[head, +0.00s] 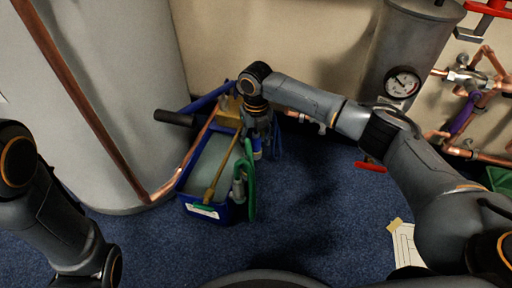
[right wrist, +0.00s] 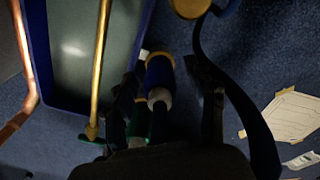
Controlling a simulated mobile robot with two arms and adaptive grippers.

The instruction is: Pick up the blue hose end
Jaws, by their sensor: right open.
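The blue hose end (right wrist: 160,78), a blue sleeve with a pale tip, shows in the right wrist view between the dark fingers of my right gripper (right wrist: 175,100). The fingers are open around it, and I cannot tell whether they touch it. In the head view my right gripper (head: 262,130) points down at the right rim of the blue crate. A small blue part of the hose end (head: 257,149) shows just below it; the rest is hidden. My left arm is at the left edge, with its gripper out of view.
The blue crate (head: 229,213) holds a brass-coloured rod (head: 222,167); a green hose (head: 251,185) hangs at its right side. A white tank (head: 110,90) and copper pipe stand left. A grey cylinder with a gauge (head: 402,82) stands behind my right arm.

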